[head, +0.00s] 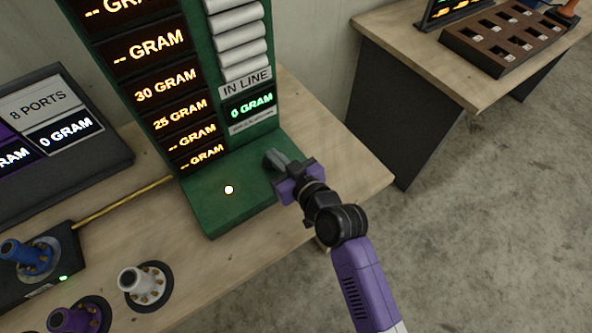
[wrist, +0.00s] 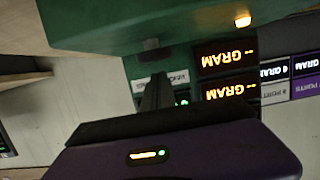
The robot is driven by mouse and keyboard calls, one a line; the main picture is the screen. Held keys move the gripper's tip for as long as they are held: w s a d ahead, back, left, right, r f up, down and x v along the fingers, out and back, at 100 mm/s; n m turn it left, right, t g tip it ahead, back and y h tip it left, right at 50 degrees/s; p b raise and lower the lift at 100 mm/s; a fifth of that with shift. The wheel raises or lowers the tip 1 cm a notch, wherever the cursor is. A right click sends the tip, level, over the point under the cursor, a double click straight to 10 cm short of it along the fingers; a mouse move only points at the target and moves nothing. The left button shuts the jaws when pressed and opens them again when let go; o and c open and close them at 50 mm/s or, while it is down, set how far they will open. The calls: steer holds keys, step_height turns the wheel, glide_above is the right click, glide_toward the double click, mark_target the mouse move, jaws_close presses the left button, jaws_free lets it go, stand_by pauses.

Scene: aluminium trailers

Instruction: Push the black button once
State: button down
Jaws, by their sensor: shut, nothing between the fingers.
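The green machine (head: 225,211) stands on a wooden table, with a tall display panel and a low green base in front. My gripper (head: 272,158) is shut, with nothing between its fingers, over the right side of that base. The wrist view shows the shut fingers (wrist: 157,85) pointing at the machine. A small dark block (wrist: 151,44) on the green base, probably the black button, shows just beyond the fingertips. I cannot tell whether they touch. In the head view the button is not visible; my gripper may hide it.
A lit yellow lamp (head: 229,189) sits on the base. White rolls (head: 240,45) are stacked above the "0 GRAM" display (head: 250,106). A dark ports panel (head: 60,130) and blue, purple and white plugs (head: 143,285) stand at left. A second table (head: 440,60) holds a brown tray (head: 505,38).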

steer(key=r+b+v, duration=0.1)
steer(key=b+v, duration=0.1)
steer(key=v, duration=0.8)
stand_by(2.6)
